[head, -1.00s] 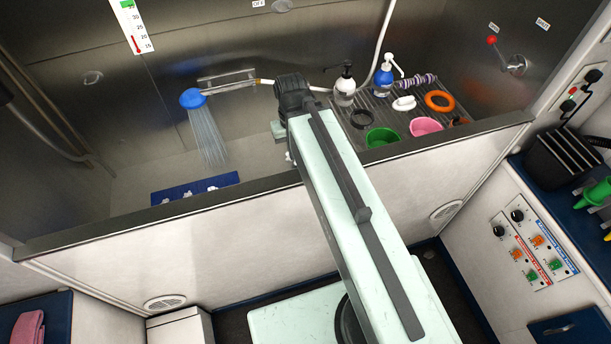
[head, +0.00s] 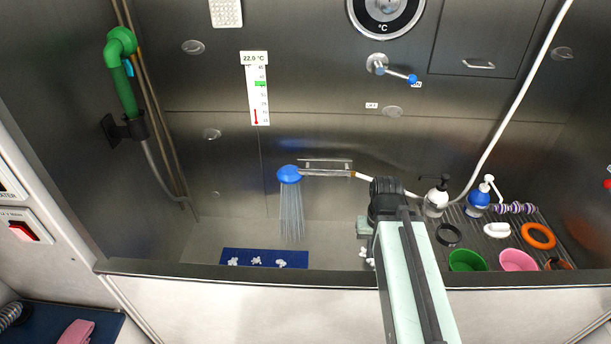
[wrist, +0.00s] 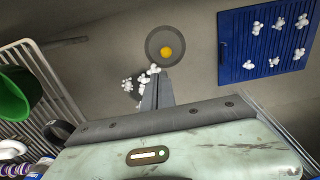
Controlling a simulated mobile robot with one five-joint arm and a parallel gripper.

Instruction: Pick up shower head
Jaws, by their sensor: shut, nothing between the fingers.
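The shower head (head: 289,174) has a blue round head and a slim, pale handle. It lies roughly level against the tub's back wall, by a small rail, and sprays water downward. A white hose (head: 516,95) runs from the handle's right end, passes behind my arm and climbs the wall at right. My gripper (wrist: 157,93) points down into the tub in the wrist view, its fingers together with nothing between them. In the head view it is right of the shower head and apart from it, its fingertips mostly hidden by my arm. The wrist view does not show the shower head.
A blue mat (head: 262,259) with white foam clumps lies on the tub floor, near a round drain (wrist: 166,47) holding a yellow ball. A rack (head: 547,257) at right carries pump bottles, rings and bowls. The tub's front rim (head: 200,272) crosses below. A green nozzle (head: 124,75) hangs left.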

